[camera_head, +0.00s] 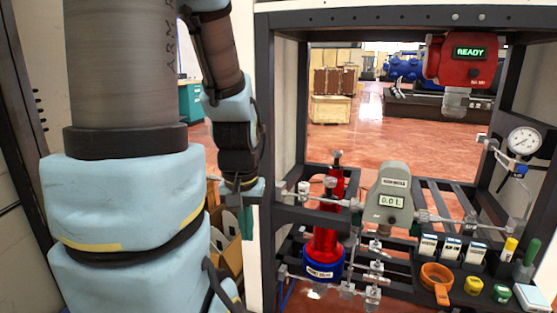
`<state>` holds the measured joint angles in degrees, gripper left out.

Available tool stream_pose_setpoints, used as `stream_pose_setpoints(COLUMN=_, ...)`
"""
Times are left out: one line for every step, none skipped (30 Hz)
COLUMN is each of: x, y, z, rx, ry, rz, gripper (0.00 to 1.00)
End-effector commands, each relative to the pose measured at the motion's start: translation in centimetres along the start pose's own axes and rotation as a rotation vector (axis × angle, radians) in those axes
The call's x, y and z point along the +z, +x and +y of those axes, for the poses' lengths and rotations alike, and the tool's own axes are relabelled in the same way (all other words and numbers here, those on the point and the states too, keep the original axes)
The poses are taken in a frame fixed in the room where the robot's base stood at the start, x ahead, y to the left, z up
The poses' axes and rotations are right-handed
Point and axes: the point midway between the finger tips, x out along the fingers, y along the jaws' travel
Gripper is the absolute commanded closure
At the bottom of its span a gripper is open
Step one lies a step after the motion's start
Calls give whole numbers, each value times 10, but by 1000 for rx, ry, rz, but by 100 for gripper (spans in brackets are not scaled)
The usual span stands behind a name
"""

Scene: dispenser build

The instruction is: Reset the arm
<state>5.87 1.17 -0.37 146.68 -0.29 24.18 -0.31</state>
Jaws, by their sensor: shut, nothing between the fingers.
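My arm fills the left of the head view in light blue padding, with its forearm hanging down at the centre left. My gripper (246,218) is at its lower end, small and pointing down, just left of the dispenser frame's front post. It is shut and holds nothing. It looks apart from the valves and pipes of the rig, though its depth to the post is hard to tell.
The dark dispenser frame (263,95) holds a red cylinder (328,238), a grey meter (389,190) reading 0.01, a red unit (467,62) showing READY and a round gauge (524,141). Cardboard boxes (229,255) sit beside my gripper.

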Motion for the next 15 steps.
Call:
stream_pose_setpoints(x=-5, y=-33, z=0, rx=0, ry=0, rz=0, gripper=100)
stream_pose_setpoints(x=-6, y=-42, z=0, rx=0, ry=0, rz=0, gripper=100)
stream_pose_setpoints(x=-8, y=-54, z=0, rx=0, ry=0, rz=0, gripper=100)
stream_pose_setpoints(x=-9, y=-63, z=0, rx=0, ry=0, rz=0, gripper=100)
stream_pose_setpoints(x=-10, y=-73, z=0, rx=0, ry=0, rz=0, gripper=100)
stream_pose_setpoints(x=-12, y=-85, z=0, rx=0, ry=0, rz=0, gripper=100)
stream_pose_setpoints(x=-13, y=-94, z=0, rx=0, ry=0, rz=0, gripper=100)
stream_pose_setpoints(x=-14, y=-103, z=0, rx=0, ry=0, rz=0, gripper=100)
stream_pose_setpoints(x=-16, y=-116, z=0, rx=0, ry=0, rz=0, gripper=100)
stream_pose_setpoints(x=-18, y=-125, z=0, rx=0, ry=0, rz=0, gripper=100)
stream_pose_setpoints(x=-19, y=-134, z=0, rx=0, ry=0, rz=0, gripper=100)
stream_pose_setpoints(x=-20, y=-145, z=1, rx=0, ry=0, rz=0, gripper=100)
stream_pose_setpoints(x=-21, y=-153, z=1, rx=0, ry=0, rz=0, gripper=100)
stream_pose_setpoints(x=-22, y=-160, z=1, rx=0, ry=0, rz=0, gripper=100)
stream_pose_setpoints(x=-24, y=-168, z=1, rx=0, ry=0, rz=0, gripper=100)
